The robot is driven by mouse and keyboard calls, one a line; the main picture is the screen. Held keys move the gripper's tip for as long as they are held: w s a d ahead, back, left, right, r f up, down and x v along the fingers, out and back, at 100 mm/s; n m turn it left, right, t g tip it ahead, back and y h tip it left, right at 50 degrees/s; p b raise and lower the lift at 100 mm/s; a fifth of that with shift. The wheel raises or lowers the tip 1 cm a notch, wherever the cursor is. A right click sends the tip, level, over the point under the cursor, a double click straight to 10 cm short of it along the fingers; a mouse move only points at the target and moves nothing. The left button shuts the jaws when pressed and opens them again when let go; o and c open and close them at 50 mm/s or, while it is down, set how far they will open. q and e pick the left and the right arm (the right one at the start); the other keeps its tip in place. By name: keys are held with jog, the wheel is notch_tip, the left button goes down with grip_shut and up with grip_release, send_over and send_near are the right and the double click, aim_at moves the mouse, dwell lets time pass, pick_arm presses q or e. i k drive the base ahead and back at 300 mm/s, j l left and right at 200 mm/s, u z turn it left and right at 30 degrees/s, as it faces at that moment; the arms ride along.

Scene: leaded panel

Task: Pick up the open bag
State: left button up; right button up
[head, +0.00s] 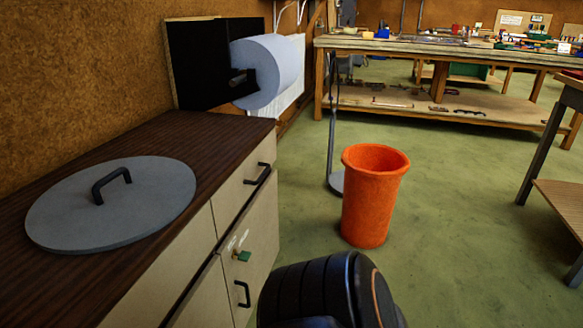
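I see no open bag in the head view. Neither of my grippers is in view. A black rounded part, apparently one of my own arm links, shows at the bottom middle and hides some of the floor and the foot of the cabinet.
An orange bin (367,207) stands on the green floor beside a thin stand (333,130). A grey round lid (150,205) lies on the dark cabinet top (190,135) at left, below a paper roll (275,62). A workbench (450,50) is behind. Floor right of the bin is clear.

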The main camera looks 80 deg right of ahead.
aim_at(373, 172)
jog(key=z, duration=0.5)
jog(key=j+z, duration=0.15)
jog(key=z, duration=0.3)
jog(key=i+j+z, duration=0.1)
jog(key=z, duration=0.85)
jog(key=j+z, duration=0.15)
jog(key=z, duration=0.85)
jog(key=i+l+z, duration=0.25)
jog(key=k+l, duration=0.05)
jog(key=l, duration=0.05)
